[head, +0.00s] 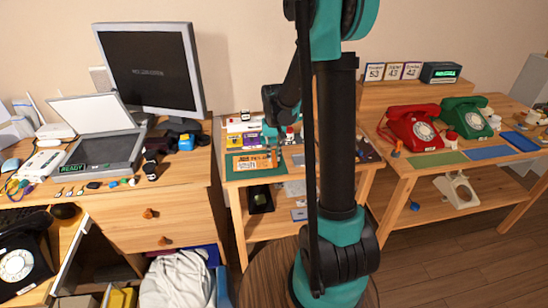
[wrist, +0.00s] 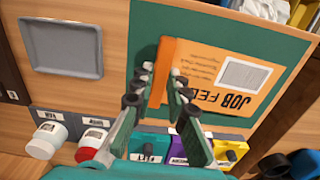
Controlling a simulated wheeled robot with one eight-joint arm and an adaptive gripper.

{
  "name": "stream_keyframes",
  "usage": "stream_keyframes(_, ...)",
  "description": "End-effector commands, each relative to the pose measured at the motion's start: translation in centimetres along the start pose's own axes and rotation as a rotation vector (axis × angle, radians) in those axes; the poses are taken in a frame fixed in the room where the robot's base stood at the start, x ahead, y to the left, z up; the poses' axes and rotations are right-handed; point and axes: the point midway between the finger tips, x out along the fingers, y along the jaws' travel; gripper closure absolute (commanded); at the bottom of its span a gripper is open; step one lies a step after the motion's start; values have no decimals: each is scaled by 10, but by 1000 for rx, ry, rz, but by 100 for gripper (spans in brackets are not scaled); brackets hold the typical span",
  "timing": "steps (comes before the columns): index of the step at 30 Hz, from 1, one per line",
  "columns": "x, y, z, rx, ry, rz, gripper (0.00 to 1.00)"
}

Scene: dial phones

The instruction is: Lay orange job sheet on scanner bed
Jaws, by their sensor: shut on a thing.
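The orange job sheet (head: 250,162) lies on or just above a green mat (head: 262,176) on the middle table. In the wrist view the sheet (wrist: 215,62) shows printed text and a pale box, and an orange strip (wrist: 162,72) stands along its near side. My gripper (wrist: 163,90) is shut on that strip, one finger on each side. In the head view my gripper (head: 277,147) is at the sheet's right end. The scanner (head: 105,153) is on the left desk, its lid (head: 91,114) raised, its dark bed bare, with a green READY display.
A grey monitor (head: 150,70) stands behind the scanner. Small items lie along the desk's front edge. In the wrist view a grey tray (wrist: 62,47) and labelled pots (wrist: 92,147) flank the mat. Red (head: 412,128) and green (head: 467,117) phones stand on the right table.

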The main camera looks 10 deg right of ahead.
Motion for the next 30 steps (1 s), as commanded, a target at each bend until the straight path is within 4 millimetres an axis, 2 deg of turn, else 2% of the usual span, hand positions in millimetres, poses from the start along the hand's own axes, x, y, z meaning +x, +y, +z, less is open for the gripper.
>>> stream_keyframes(18, -33, 0, 0, 0, 0, 0, 100)
stream_keyframes(30, -38, 0, 0, 0, 0, 0, 100)
